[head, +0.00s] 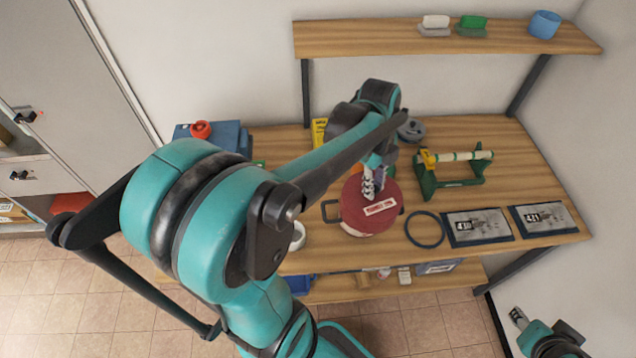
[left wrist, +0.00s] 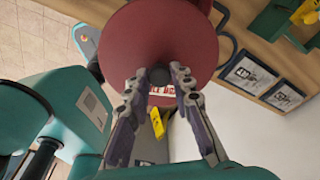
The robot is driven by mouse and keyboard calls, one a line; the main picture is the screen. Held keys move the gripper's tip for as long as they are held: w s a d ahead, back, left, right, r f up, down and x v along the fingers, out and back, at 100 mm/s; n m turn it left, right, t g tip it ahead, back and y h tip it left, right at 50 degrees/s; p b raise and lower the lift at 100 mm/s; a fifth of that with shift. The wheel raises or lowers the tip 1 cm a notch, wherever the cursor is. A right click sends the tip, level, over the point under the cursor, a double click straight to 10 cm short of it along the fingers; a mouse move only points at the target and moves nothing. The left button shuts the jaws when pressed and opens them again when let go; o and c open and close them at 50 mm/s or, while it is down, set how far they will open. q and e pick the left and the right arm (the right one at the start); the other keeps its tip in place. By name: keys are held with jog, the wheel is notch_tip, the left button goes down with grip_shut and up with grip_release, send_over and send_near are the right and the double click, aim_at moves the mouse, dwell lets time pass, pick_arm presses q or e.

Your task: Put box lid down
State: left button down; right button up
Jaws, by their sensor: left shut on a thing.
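A round red box lid (head: 358,218) with a white label (head: 380,207) is over the middle of the wooden table. Dark handles (head: 329,211) stick out at its left and right. In the left wrist view the lid (left wrist: 150,35) fills the top middle, with a dark knob (left wrist: 158,74). My left gripper (head: 372,184) is above the lid, and its fingers (left wrist: 160,77) are shut on the knob. The lid hides what lies under it; I cannot tell whether it rests on a box. My right gripper (head: 518,319) is at the lower right, away from the table; its opening is unclear.
A dark ring (head: 425,229) and two dark numbered packages (head: 478,227) (head: 544,218) lie to the right of the lid. A green stand with a roll (head: 451,175) is behind them. A shelf (head: 430,38) spans the back. My left arm hides the table's left part.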

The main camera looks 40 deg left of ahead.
pick_arm(q)
jog(key=w+a+f+n+t+b, duration=0.1)
jog(key=a+f+n+b, duration=0.15)
jog(key=a+n, duration=0.45)
jog(key=w+a+f+n+y+b, duration=0.1)
jog(key=a+f+n, duration=0.15)
jog(key=a, duration=0.85)
jog(key=w+a+f+n+t+b, duration=0.15)
jog(key=a+f+n, duration=0.3)
jog(key=a, duration=0.45)
jog(key=s+b+x, duration=0.2)
jog(key=x, duration=0.7)
jog(key=shift+a+f+n+g, duration=0.15)
jog(key=shift+a+n+g, duration=0.2)
jog(key=shift+a, duration=0.15)
jog(key=shift+w, duration=0.1)
jog(key=shift+d+f, duration=0.1)
jog(key=shift+f, duration=0.05)
jog(key=c, duration=1.3)
grip_release()
